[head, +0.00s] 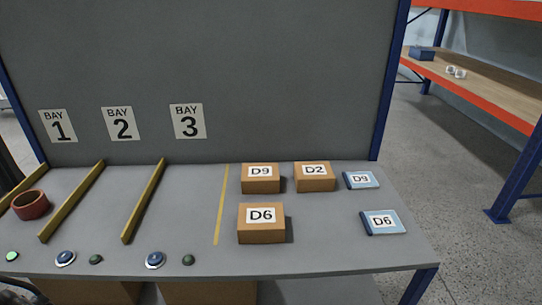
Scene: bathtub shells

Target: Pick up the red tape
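The red tape (30,205) is a thick red ring lying flat at the left end of the grey table (330,240), in the bay under the "BAY 1" sign (58,126). A yellow divider (72,202) runs along its right side, and another yellow strip (22,186) lies behind and to its left. Nothing covers the tape. My gripper's fingertips do not show; dark parts at the left edge and the bottom left corner are too cut off to identify.
Another divider (143,201) stands further right. Boxes D9 (261,187), D2 (314,184) and D6 (261,232) and two blue-edged labelled items (383,230) occupy the right side. Several buttons (65,258) line the front edge. A grey panel (280,60) rises behind.

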